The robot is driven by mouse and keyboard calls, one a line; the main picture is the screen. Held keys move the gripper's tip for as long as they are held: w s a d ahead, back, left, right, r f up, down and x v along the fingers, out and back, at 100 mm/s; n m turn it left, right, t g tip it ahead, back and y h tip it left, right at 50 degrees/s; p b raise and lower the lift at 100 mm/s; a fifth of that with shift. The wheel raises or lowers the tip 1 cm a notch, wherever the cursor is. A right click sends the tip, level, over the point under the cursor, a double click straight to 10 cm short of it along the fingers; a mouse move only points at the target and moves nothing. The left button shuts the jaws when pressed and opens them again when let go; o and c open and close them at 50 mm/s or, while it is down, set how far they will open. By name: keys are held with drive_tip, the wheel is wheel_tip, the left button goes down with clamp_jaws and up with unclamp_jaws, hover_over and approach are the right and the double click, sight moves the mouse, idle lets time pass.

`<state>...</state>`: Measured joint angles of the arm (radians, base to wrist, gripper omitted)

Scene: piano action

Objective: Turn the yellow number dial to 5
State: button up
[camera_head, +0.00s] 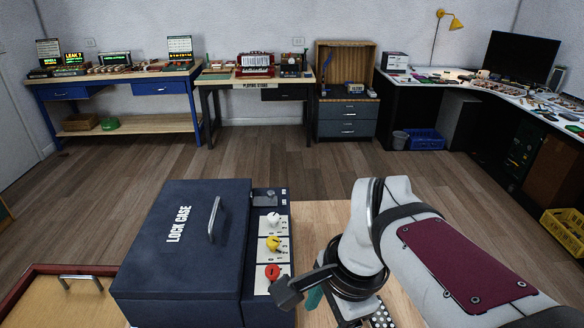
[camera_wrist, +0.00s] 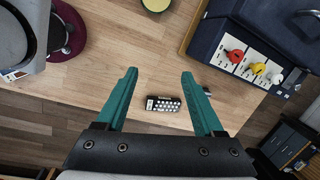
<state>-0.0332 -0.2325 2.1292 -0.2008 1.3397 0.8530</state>
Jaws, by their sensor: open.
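The yellow dial (camera_head: 273,243) is on the white control strip along the right side of a dark blue lock case (camera_head: 150,230), between a white dial (camera_head: 273,218) and a red dial (camera_head: 272,272). In the wrist view the yellow dial (camera_wrist: 258,69) is at upper right, with the red dial (camera_wrist: 234,56) and white dial (camera_wrist: 275,78) beside it. The number it points to is too small to read. My gripper (camera_wrist: 160,73) is open with teal fingers, empty and apart from the dial, which lies outside the fingers to the right.
A small dark object with pale keys (camera_wrist: 163,104) shows between my fingers, lower down on the wooden tabletop (camera_wrist: 100,60). A round yellow item (camera_wrist: 156,4) is at the top edge. The case lid's metal handle (camera_head: 215,219) stands up left of the dials. A framed wooden tray (camera_head: 60,300) is at lower left.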

drive_tip(key=w+a+r+m+t, duration=0.2)
drive_tip(key=w+r+m, duration=0.1)
drive_tip(key=w+m, duration=0.75)
drive_tip(key=m, duration=0.6)
approach(273, 241)
drive_tip(key=shift+t, duration=0.5)
drive_tip(key=x, duration=0.8)
drive_tip(key=shift+s+f, duration=0.25)
drive_tip(key=shift+f, duration=0.1)
clamp_jaws()
